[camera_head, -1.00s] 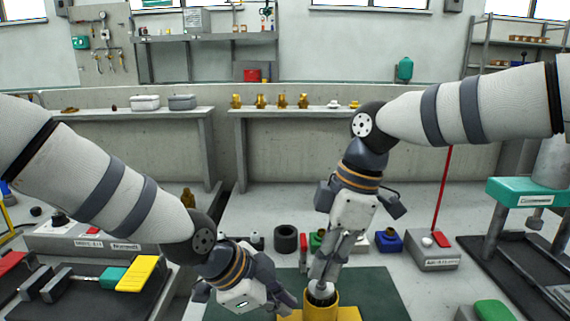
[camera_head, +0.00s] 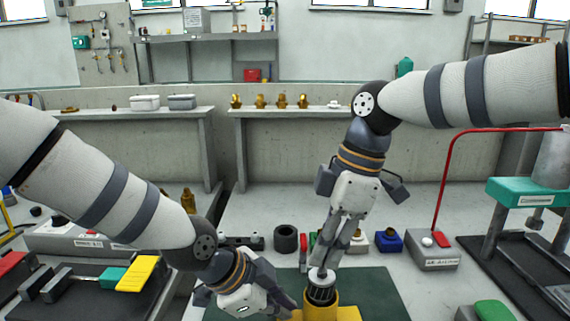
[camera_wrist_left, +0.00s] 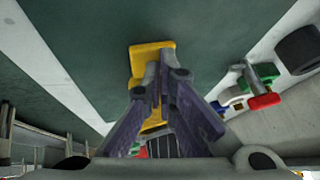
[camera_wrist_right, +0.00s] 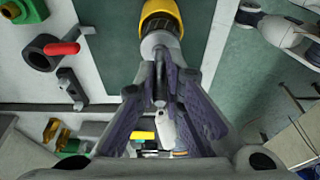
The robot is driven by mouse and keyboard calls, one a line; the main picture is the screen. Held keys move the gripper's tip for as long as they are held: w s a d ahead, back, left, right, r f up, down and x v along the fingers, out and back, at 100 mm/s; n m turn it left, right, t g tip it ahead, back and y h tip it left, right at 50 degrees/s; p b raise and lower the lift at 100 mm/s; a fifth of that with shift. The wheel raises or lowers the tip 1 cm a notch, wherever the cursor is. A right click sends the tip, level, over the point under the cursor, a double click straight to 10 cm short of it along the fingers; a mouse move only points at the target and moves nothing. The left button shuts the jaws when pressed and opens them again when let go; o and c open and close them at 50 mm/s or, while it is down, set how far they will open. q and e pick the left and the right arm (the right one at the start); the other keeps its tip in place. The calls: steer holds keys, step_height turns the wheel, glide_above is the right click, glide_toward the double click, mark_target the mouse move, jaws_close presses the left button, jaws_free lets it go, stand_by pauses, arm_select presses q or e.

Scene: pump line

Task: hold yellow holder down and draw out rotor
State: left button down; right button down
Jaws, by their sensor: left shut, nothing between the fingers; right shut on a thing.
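The yellow holder (camera_head: 347,313) stands on the green mat at the bottom of the head view; the left wrist view shows its flat yellow base (camera_wrist_left: 152,54). The rotor (camera_head: 321,288), a dark slotted cylinder with a light metal top, stands partly above the holder, its lower part hidden inside. My right gripper (camera_head: 320,268) is shut on the rotor's top end, above the holder. In the right wrist view the rotor (camera_wrist_right: 157,42) runs into the yellow ring (camera_wrist_right: 160,10). My left gripper (camera_head: 294,306) is shut and empty, its fingertips at the holder's base; contact is hard to tell.
The green mat (camera_head: 380,290) is free to the right of the holder. Behind it stand a black ring (camera_head: 286,238), a blue block (camera_head: 389,241) and a grey box (camera_head: 433,255) with a red lever. A teal-topped press (camera_head: 525,192) stands at the right.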

steer(key=shift+a+v, duration=0.2)
steer(key=shift+v, duration=0.6)
steer(key=shift+a+v, duration=0.2)
steer(key=shift+v, duration=0.65)
steer(key=shift+a+v, duration=0.2)
steer(key=shift+v, duration=0.6)
steer(key=shift+r, duration=0.15)
